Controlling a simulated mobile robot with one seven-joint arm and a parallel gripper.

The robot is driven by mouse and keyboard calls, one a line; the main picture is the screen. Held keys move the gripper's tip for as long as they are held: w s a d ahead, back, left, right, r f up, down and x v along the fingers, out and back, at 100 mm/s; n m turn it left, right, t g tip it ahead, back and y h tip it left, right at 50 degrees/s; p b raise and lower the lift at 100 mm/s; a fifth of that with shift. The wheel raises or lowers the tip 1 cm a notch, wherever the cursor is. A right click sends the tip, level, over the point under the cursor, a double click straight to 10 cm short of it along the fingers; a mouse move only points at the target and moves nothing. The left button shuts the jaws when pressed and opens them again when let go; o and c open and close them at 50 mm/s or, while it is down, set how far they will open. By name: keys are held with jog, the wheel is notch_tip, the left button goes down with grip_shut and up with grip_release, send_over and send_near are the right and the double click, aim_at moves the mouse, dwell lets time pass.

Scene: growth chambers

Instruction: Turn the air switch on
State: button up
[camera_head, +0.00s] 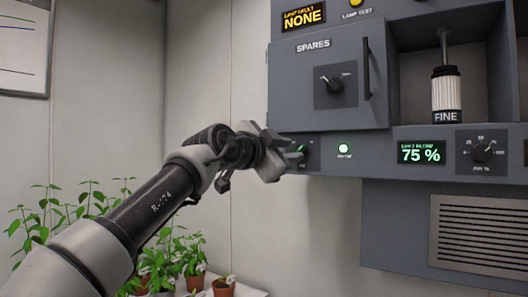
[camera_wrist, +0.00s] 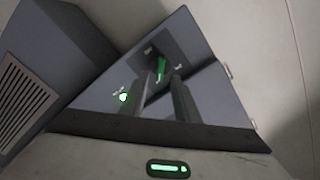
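The likely air switch is a small dark plate (camera_head: 313,154) at the left end of the lower panel, mostly hidden behind my gripper in the head view. The wrist view shows its green-lit handle (camera_wrist: 162,67), with small unreadable labels at either side. My gripper (camera_head: 296,152) is at the switch. In the wrist view my gripper (camera_wrist: 167,80) has its two fingers apart, with the handle showing between their tips. I cannot tell whether either finger touches it. A lit round lamp (camera_head: 343,148) is right of the switch; its label is too small to read.
Above is a SPARES door (camera_head: 318,75) with a knob (camera_head: 331,86) and a vertical handle (camera_head: 366,68). To the right are a 75 % display (camera_head: 422,152), a dial (camera_head: 482,152) and a FINE bottle (camera_head: 446,92) in a recess. Potted plants (camera_head: 190,262) stand below left.

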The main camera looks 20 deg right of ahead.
jog(key=v, duration=1.3)
jog(key=shift+s+a, duration=0.2)
jog(key=shift+s, duration=0.05)
